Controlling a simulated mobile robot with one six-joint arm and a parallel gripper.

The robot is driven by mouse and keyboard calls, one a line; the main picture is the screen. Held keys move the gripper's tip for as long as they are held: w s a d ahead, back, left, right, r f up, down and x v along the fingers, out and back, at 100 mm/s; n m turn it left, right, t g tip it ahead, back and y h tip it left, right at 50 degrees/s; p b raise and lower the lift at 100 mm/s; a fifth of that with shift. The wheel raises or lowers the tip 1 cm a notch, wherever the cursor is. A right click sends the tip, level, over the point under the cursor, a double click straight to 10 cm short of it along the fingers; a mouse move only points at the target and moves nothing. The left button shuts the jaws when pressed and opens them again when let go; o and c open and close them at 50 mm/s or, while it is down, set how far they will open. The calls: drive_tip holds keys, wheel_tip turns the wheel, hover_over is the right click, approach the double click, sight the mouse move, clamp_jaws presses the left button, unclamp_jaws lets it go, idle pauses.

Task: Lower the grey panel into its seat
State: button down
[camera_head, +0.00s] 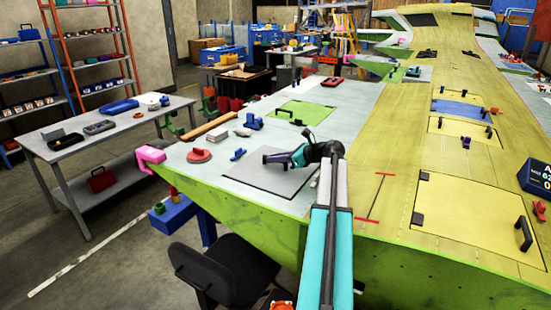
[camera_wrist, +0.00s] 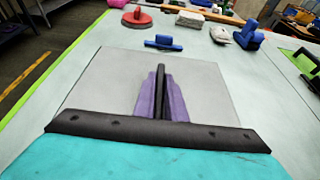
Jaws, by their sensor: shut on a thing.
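The grey panel (camera_head: 252,181) lies flat at the near end of the wing's pale skin, and in the wrist view it spreads out below the jaws (camera_wrist: 105,88). A black handle (camera_head: 273,157) stands at its middle. My gripper (camera_head: 288,158) is shut on this handle, and its purple fingers sit either side of it in the wrist view (camera_wrist: 160,95). The panel looks about level with the skin. A thin dark line runs along its near edge. I cannot tell whether a gap is left below it, and the seat is hidden beneath it.
A blue tool (camera_head: 238,154), a red round tool (camera_head: 199,155), a white block (camera_head: 243,132) and a blue clamp-like piece (camera_head: 254,122) lie beyond the panel. A green panel (camera_head: 305,110) is farther up the wing. A black chair (camera_head: 225,270) stands below the near edge.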

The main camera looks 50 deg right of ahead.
drive_tip(key=shift+f, duration=0.4)
idle(0.4)
drive_tip(key=c, duration=1.7)
unclamp_jaws()
drive_tip(key=b+v, duration=0.3)
drive_tip(key=v, duration=1)
drive_tip(key=shift+s+r+b, duration=0.1)
drive_tip(key=shift+s+b, duration=0.2)
drive_tip(key=shift+s, duration=0.1)
